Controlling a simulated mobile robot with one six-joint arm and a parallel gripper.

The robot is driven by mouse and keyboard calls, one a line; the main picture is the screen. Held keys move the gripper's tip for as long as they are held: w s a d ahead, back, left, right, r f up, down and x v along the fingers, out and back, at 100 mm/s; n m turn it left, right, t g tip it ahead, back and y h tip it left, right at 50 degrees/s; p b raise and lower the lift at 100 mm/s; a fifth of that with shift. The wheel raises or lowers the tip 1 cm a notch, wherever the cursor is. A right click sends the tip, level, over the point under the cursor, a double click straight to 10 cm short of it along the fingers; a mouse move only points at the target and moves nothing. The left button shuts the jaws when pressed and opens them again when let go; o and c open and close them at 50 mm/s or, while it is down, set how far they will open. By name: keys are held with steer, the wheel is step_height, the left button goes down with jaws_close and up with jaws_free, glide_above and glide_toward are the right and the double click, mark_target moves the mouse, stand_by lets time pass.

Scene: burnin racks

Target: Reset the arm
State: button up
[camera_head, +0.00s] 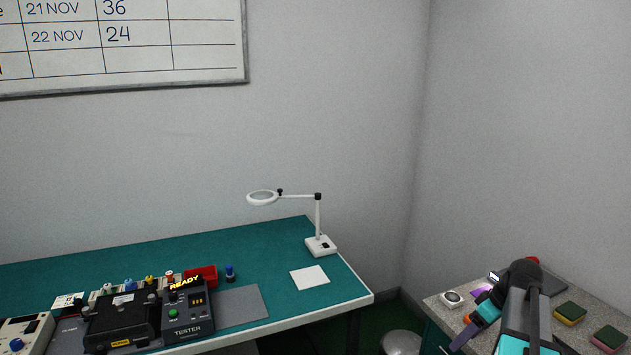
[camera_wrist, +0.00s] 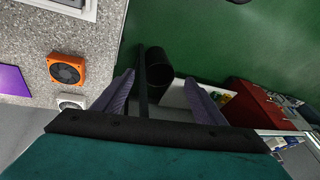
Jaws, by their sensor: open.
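My arm reaches in from the lower right of the head view, over a speckled grey counter. My gripper (camera_head: 463,338), with purple fingers, points down and left at the counter's front edge. In the wrist view my gripper (camera_wrist: 162,92) has its two fingers wide apart. I see nothing held between them. A black cylinder and a dark bar show beyond the gap, with green floor behind.
The speckled counter (camera_wrist: 40,35) bears an orange fan (camera_wrist: 67,69) and a purple sheet (camera_wrist: 12,80). Sponges (camera_head: 570,313) lie right of my arm. A green bench (camera_head: 120,255) at left bears a tester (camera_head: 187,312) reading READY and a magnifier lamp (camera_head: 319,243).

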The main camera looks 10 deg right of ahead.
steer(key=s+a+f+n+g+b, duration=0.1)
steer(key=s+a+f+g+b, duration=0.15)
steer(key=a+f, duration=1.15)
steer(key=s+a+f+n+g+b, duration=0.1)
steer(key=s+a+f+g+b, duration=0.2)
steer(key=a+f, duration=1.05)
steer(key=s+a+f+m+g+h, duration=0.1)
steer(key=s+a+f+m, duration=0.2)
steer(key=s+f, duration=0.7)
steer(key=s+a+f+m+g+h+b, duration=0.1)
steer(key=s+f+m, duration=0.3)
steer(key=s+f, duration=0.7)
steer(key=shift+s+a+g+h, duration=0.35)
steer(key=shift+s+a+h, duration=0.35)
steer(key=shift+s+a, duration=0.2)
